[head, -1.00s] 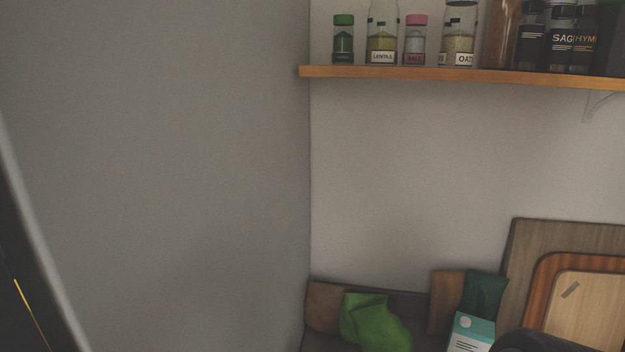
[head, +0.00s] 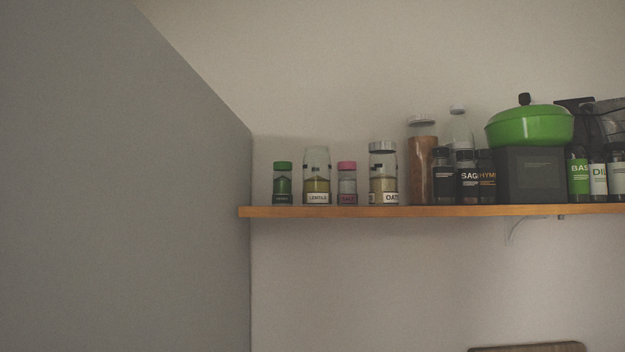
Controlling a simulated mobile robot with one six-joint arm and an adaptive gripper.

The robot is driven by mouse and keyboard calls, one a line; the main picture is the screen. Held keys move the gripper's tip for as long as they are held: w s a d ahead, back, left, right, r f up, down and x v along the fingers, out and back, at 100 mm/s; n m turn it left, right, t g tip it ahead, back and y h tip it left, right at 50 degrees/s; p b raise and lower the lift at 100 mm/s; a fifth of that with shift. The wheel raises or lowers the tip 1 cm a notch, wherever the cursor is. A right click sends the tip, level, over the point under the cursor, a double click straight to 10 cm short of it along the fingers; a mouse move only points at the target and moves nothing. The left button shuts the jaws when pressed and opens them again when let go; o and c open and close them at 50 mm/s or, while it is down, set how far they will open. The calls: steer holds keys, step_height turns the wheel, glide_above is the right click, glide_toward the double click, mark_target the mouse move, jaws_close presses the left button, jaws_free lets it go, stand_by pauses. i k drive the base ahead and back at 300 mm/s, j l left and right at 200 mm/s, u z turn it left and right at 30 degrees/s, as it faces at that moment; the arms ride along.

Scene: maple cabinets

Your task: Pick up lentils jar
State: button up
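The lentils jar (head: 317,184) is a clear glass jar, partly filled with yellow-green contents, with a white label reading LENTILS. It stands upright on the wooden wall shelf (head: 420,211), near the shelf's left end. A small green-lidded jar (head: 282,186) stands to its left and a small pink-lidded salt jar (head: 347,186) close to its right. No lid can be made out on the lentils jar. My gripper is not in view.
The oats jar (head: 384,176), a tall brown-filled jar (head: 421,165), dark spice bottles (head: 468,182) and a green pot (head: 530,126) on a dark box (head: 531,174) line the shelf further right. A grey wall (head: 130,200) closes off the left side.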

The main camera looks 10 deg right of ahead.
mark_target(318, 178)
steer(key=z, duration=0.4)
steer(key=k+j+z, duration=0.1)
steer(key=j+z, duration=0.15)
steer(key=z, duration=0.2)
steer(key=k+j+z, duration=0.15)
steer(key=z, duration=0.3)
steer(key=k+j+z, duration=0.15)
steer(key=z, duration=0.25)
